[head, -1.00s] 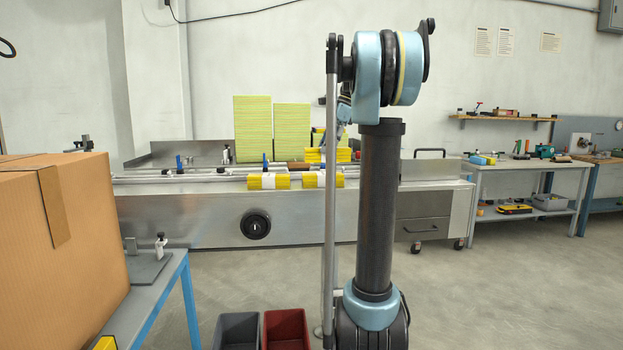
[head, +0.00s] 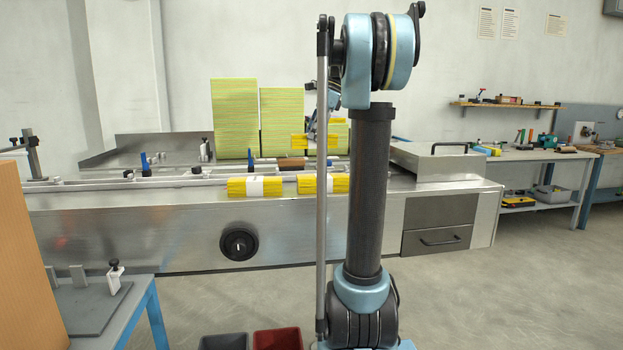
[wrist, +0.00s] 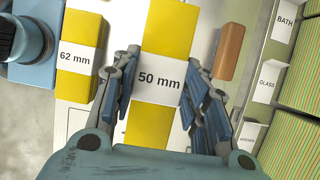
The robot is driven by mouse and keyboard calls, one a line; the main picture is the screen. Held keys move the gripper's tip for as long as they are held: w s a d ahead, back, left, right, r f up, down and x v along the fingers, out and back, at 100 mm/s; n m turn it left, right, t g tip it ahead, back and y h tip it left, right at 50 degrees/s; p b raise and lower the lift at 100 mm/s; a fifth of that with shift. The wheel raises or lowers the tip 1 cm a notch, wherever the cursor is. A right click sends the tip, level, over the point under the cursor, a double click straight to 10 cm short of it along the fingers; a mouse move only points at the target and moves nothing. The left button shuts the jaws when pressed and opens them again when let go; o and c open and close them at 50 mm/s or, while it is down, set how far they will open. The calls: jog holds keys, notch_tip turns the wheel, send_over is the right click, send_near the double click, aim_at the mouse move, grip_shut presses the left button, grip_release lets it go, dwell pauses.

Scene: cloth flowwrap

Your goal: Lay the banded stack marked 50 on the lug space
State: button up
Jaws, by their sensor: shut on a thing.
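The banded stack marked 50 (wrist: 158,113) is a yellow bundle with a white band reading "50 mm". In the wrist view it lies between the fingers of my gripper (wrist: 157,85), which is shut on it. In the head view my gripper (head: 320,132) is above the machine's far side, partly hidden by my arm, and yellow of the held stack (head: 298,141) shows beside it. A yellow stack marked 62 mm (wrist: 78,58) lies to the left in the wrist view. I cannot tell which place on the machine is the lug space.
Two white-banded yellow stacks (head: 255,186) (head: 322,183) sit along the machine's front edge. Tall green striped stacks (head: 234,118) (head: 284,122) stand behind. A brown block (wrist: 229,52) lies right of the held stack in the wrist view. Blue-handled clamps (head: 143,161) stand on the rails.

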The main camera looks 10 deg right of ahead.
aim_at(327, 134)
jog(key=shift+w+f, duration=0.2)
jog(key=shift+f, duration=0.05)
notch_tip(327, 134, down, 5)
jog(key=shift+w+r, duration=0.1)
jog(key=shift+f, duration=2.35)
jog(key=shift+f, duration=0.6)
jog(key=o, duration=1)
jog(key=shift+r, duration=0.15)
jog(key=shift+r, duration=0.25)
jog(key=v, duration=1.2)
jog(key=shift+r, duration=0.3)
